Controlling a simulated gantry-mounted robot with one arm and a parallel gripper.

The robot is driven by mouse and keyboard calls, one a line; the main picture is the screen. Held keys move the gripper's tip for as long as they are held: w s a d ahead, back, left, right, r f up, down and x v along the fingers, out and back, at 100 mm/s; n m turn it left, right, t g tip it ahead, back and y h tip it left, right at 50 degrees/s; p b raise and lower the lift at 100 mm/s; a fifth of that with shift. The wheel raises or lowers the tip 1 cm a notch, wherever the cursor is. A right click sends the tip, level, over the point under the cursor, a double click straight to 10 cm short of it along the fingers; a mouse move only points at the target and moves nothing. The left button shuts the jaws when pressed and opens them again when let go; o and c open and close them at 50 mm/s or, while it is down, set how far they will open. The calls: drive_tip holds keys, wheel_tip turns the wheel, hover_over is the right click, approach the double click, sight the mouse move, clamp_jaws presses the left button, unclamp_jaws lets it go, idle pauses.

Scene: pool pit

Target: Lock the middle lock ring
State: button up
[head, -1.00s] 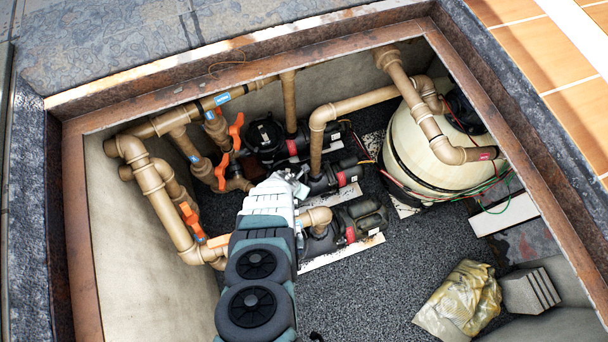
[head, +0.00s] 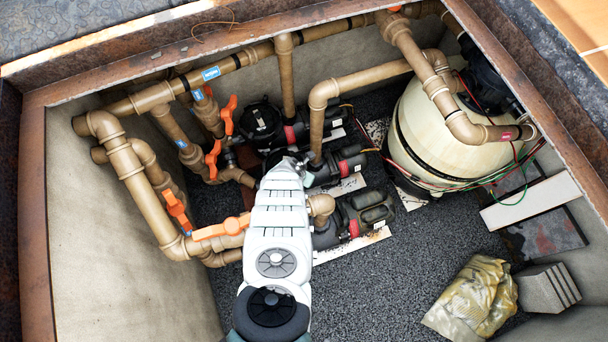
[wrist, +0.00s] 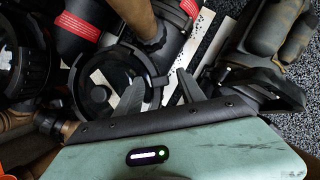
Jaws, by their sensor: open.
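A black lock ring (wrist: 72,84) around a round lid shows in the wrist view, just left of my gripper (wrist: 160,84). I take it for the middle ring. My gripper's two grey fingers are apart with nothing clearly between them. The left finger overlaps the ring's right side; I cannot tell whether it touches. In the head view my gripper (head: 297,163) is beside the middle pump (head: 338,172), and my arm hides that pump's ring. Another black ring (wrist: 22,62) is at the left edge of the wrist view.
The back pump (head: 262,125) and front pump (head: 352,220) stand close by. Tan pipes (head: 125,165) with orange valve handles (head: 222,230) run along the left. A cream filter tank (head: 430,130) is at right. A yellowish bag (head: 472,298) lies on the open gravel.

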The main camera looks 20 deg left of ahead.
clamp_jaws()
idle(0.6)
idle(0.9)
